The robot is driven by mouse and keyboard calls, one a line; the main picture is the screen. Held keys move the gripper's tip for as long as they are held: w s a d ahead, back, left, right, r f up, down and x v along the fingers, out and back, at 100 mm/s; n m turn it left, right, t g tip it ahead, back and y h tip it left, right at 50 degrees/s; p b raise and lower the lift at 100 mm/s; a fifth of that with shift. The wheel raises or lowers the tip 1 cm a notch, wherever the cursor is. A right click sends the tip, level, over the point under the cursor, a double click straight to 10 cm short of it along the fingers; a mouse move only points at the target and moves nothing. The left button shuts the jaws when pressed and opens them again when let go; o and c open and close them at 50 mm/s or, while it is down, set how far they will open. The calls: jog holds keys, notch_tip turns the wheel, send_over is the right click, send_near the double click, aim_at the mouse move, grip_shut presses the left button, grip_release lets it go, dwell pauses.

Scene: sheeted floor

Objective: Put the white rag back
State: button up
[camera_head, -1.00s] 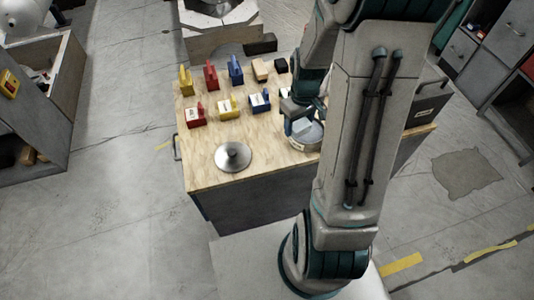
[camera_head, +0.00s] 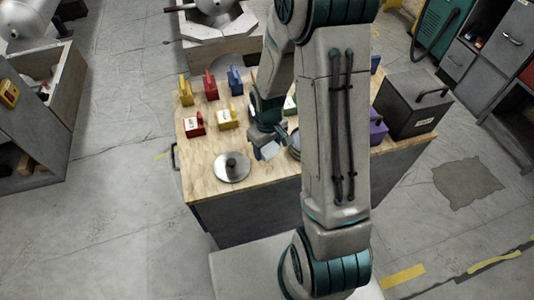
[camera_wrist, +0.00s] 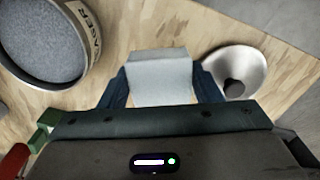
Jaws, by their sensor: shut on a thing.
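The white rag (camera_wrist: 160,78) is a pale, folded block between the two blue fingers of my gripper (camera_wrist: 160,88) in the wrist view. My gripper is shut on it. In the head view the rag (camera_head: 269,152) shows at the end of my gripper (camera_head: 266,143), over the wooden worktop. It is between the silver lid and a round tin. Whether the rag touches the worktop, I cannot tell.
The silver lid with a dark knob (camera_head: 232,167) lies on the worktop (camera_head: 205,150). The round tin (camera_wrist: 45,40), filled with grey, is left in the wrist view. Red, yellow and blue blocks (camera_head: 211,85) stand behind. A dark box (camera_head: 412,105) is at right.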

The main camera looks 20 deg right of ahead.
aim_at(268, 154)
jog(key=shift+f, duration=1.95)
jog(key=shift+f, duration=0.2)
jog(key=o, duration=0.9)
jog(key=shift+r, duration=0.1)
